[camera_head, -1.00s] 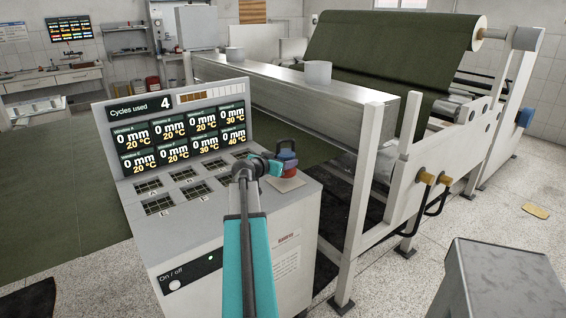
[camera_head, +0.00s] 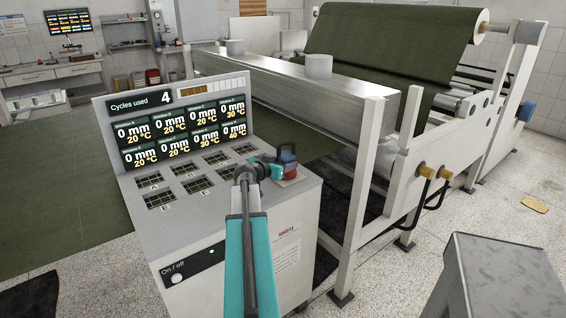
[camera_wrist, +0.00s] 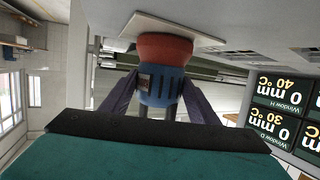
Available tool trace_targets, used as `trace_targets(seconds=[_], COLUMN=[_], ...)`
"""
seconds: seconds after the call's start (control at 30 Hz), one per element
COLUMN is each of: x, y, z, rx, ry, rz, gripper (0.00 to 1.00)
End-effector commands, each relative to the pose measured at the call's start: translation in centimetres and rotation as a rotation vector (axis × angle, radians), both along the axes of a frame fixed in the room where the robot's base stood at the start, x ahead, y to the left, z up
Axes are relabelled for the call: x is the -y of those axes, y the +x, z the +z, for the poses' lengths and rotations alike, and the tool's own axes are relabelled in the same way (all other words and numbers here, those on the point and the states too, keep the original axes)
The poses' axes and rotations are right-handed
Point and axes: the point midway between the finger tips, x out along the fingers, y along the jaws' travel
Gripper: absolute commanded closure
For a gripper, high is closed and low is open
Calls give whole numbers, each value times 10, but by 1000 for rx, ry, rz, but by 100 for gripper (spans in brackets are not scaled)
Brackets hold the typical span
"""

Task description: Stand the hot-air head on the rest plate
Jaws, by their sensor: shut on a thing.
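The hot-air head (camera_head: 288,158) has a blue body, a dark top and a red base. My gripper (camera_head: 276,169) is shut on its body at the right of the console top. In the wrist view, where the scene appears upside down, my gripper's fingers (camera_wrist: 160,100) lie on both sides of the blue body (camera_wrist: 165,82). The red base faces the pale rest plate (camera_wrist: 205,36). The head looks upright over the plate, touching or very close to it; I cannot tell which. The plate (camera_head: 296,181) is partly hidden by the head in the head view.
The console (camera_head: 200,262) has a display board (camera_head: 180,130) reading "Cycles used 4" and several grid windows (camera_head: 188,184) left of the gripper. A metal beam (camera_head: 320,95) and machine frame stand behind and right. A grey metal block (camera_head: 500,285) stands at front right.

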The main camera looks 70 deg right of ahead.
Motion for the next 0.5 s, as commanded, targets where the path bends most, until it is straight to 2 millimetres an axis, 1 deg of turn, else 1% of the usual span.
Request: trace_targets(seconds=[0.03, 0.27, 0.3, 0.37, 0.4, 0.5], x=[0, 0, 0, 0, 0, 0], y=[0, 0, 0, 0, 0, 0], z=[3, 1, -2, -1, -1, -1], rx=[-1, -1, 0, 0, 0, 0], ry=[-4, -4, 0, 0, 0, 0], rz=[1, 1, 0, 0, 0, 0], gripper=[100, 100, 44, 34, 27, 27])
